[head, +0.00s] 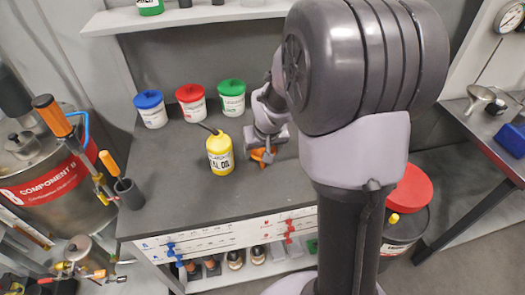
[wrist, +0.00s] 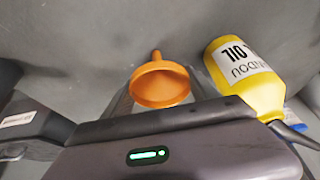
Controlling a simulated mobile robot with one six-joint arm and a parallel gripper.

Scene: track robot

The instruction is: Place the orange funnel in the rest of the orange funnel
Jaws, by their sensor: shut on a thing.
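The orange funnel (head: 261,156) is at my gripper (head: 266,148), over the right part of the dark worktop. In the wrist view the funnel (wrist: 160,84) shows its wide mouth, with its spout pointing to the top of the picture. My gripper is shut on the funnel; its fingers are hard to make out beside it. I cannot tell whether the funnel touches the worktop. I cannot make out the funnel's rest in either view; my arm hides part of the scene.
A yellow oil bottle (head: 220,154) stands close left of the funnel; it also shows in the wrist view (wrist: 243,75). Blue (head: 150,108), red (head: 191,102) and green-lidded (head: 231,97) tubs stand behind. The worktop's (head: 175,205) front left is clear.

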